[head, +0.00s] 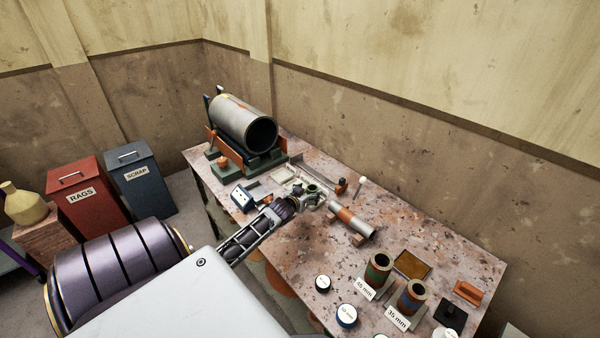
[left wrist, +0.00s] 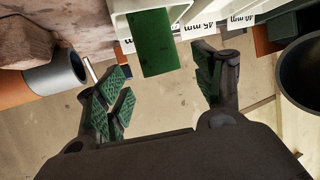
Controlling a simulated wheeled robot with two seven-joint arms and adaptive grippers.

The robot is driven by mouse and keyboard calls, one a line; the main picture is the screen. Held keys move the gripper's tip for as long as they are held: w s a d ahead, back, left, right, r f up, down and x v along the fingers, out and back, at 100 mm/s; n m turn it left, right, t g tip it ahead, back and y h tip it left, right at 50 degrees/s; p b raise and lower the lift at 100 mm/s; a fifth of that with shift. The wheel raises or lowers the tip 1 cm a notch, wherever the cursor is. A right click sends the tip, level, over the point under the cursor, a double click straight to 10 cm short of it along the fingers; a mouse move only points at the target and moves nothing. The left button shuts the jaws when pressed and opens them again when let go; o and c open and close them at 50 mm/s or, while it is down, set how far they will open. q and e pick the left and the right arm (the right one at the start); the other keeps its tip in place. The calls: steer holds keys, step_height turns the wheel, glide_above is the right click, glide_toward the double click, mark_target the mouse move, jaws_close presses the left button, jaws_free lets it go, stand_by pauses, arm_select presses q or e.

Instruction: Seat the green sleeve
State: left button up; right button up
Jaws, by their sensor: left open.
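A green piece (left wrist: 155,42), which looks like the green sleeve, shows in the left wrist view at the edge of a white holder (left wrist: 125,25). In the head view a small green ring (head: 314,188) shows just beyond my left gripper (head: 300,200). My left gripper is open, with its green-padded fingers spread; in the left wrist view (left wrist: 165,78) the green piece lies ahead of the gap between them, with nothing gripped. A grey pipe with an orange band (head: 349,221) lies on wooden blocks to the right; its grey end (left wrist: 58,74) also shows in the left wrist view. My right gripper is not in view.
A large grey pipe (head: 236,115) lies in a cradle at the table's far end. Two upright lined pipes (head: 378,268) (head: 411,295) with size cards stand near the front right. A wall runs behind the table.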

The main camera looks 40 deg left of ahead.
arm_select(q)
steer(key=v, duration=0.7)
stand_by(0.3)
steer(key=shift+s, duration=0.1)
stand_by(0.3)
stand_by(0.3)
